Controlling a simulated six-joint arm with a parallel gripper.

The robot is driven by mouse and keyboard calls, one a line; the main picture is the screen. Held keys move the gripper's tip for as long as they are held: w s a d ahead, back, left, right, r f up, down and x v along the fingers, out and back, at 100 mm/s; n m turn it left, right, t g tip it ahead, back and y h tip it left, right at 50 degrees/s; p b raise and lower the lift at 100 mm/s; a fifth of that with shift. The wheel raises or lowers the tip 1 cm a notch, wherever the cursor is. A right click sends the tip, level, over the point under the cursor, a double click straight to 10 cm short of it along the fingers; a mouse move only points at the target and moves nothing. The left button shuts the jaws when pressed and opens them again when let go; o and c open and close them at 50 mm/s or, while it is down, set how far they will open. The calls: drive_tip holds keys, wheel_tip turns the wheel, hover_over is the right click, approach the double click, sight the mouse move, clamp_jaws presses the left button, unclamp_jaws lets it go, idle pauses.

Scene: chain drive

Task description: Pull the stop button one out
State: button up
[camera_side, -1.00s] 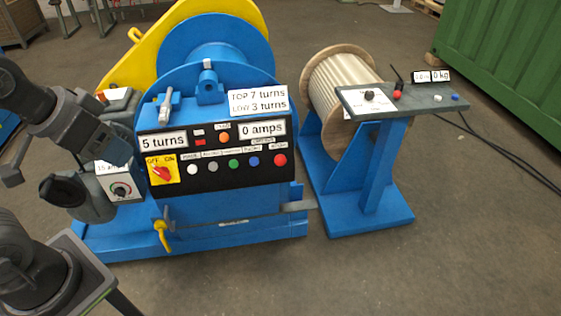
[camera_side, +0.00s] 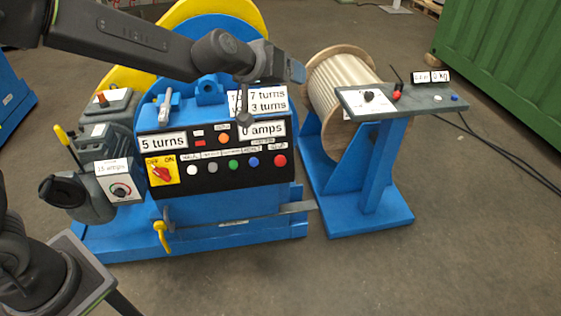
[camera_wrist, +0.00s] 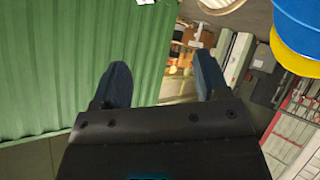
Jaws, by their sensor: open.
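A round red button (camera_side: 280,160) sits at the right end of the black control panel (camera_side: 220,182). Another red button (camera_side: 397,94) is on the small grey desk at the right. The labels are too small to tell which is stop button one. My gripper (camera_side: 294,71) is in the air above the panel's upper right, pointing right, apart from both buttons. In the wrist view, my gripper (camera_wrist: 163,78) has two blue fingers spread wide with nothing between them. Neither button shows in the wrist view. My wrist hides part of the turns sign (camera_side: 268,100).
The panel also carries white, grey, green and blue buttons and a yellow switch plate (camera_side: 162,170) with a red knob. A rope spool (camera_side: 345,90) stands behind the desk. A green container (camera_side: 510,70) is at the right. Floor in front is clear.

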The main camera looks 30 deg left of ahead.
drive_tip(key=w+d+f+n+y, duration=0.1)
drive_tip(key=w+f+n+y, duration=0.1)
drive_tip(key=w+f, duration=0.45)
drive_tip(key=n+g+y, duration=0.2)
drive_tip(key=n+y, duration=0.2)
drive_tip(key=y, duration=0.6)
approach(280, 161)
drive_tip(key=x, duration=1)
drive_tip(key=shift+c, duration=0.3)
